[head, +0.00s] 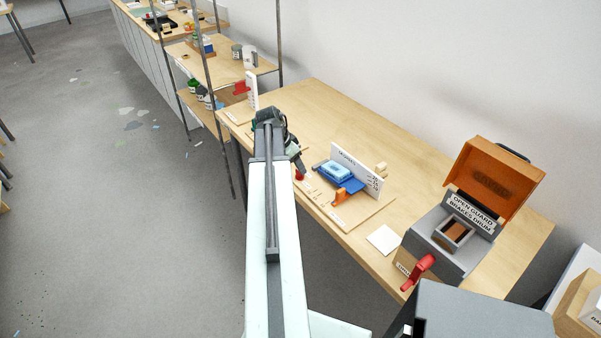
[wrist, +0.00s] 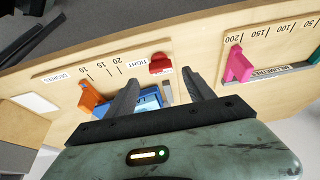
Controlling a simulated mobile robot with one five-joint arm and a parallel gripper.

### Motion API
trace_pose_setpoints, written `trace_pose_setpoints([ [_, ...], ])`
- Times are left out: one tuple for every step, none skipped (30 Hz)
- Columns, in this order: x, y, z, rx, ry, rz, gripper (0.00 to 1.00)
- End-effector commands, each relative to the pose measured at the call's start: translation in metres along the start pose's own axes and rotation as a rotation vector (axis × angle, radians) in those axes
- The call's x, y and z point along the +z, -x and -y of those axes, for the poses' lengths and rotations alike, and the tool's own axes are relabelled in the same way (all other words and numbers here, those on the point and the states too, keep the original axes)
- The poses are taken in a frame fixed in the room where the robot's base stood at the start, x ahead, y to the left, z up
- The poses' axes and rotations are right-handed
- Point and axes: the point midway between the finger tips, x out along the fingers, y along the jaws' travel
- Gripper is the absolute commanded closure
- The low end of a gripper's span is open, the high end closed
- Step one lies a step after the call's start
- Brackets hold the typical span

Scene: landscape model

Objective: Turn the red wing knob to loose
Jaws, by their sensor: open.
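The red wing knob (wrist: 161,64) sits on a wooden scale board (wrist: 62,72) in the wrist view. A label reading TIGHT lies to its left, and a small label at its lower edge is unreadable. My gripper (wrist: 157,82) is open and empty, its two fingers pointing toward the board with the knob just beyond and between the tips. In the head view my gripper (head: 298,168) hangs over the near edge of the board, and the knob (head: 299,175) shows just below it, partly hidden. I cannot tell whether a finger touches it.
On the same board are a blue block (head: 336,172) in a blue carriage, an orange pointer (head: 340,196) and an upright white sign (head: 357,171). A second board with a pink slider (wrist: 238,65) lies beside it. A grey box with a red crank (head: 418,272) stands at right.

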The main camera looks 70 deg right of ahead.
Motion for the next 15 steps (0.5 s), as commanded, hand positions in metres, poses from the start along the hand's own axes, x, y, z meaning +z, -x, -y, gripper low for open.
trace_pose_setpoints([
  [0.003,-0.019,0.001,0.0,-0.001,0.0,0.38],
  [0.003,-0.024,0.001,0.0,-0.001,0.0,0.38],
  [0.003,-0.032,0.001,0.0,-0.002,0.0,0.38],
  [0.003,-0.037,0.0,0.0,-0.002,0.0,0.38],
  [0.003,-0.042,0.0,0.0,-0.002,0.0,0.38],
  [0.003,-0.046,0.0,0.0,-0.002,0.001,0.38],
  [0.002,-0.049,0.0,0.0,-0.002,0.001,0.38],
  [0.002,-0.05,0.0,0.0,-0.001,0.001,0.38],
  [0.001,-0.051,0.0,0.0,-0.001,0.001,0.38],
  [0.001,-0.051,0.0,0.0,-0.001,0.001,0.38],
  [0.001,-0.051,0.0,0.0,0.0,0.001,0.38],
  [0.0,-0.05,0.0,0.0,0.0,0.001,0.38],
  [0.0,-0.049,0.0,0.0,0.0,0.001,0.38],
  [0.0,-0.049,0.0,0.0,0.0,0.001,0.38],
  [0.0,-0.049,0.0,0.0,0.0,0.001,0.38],
])
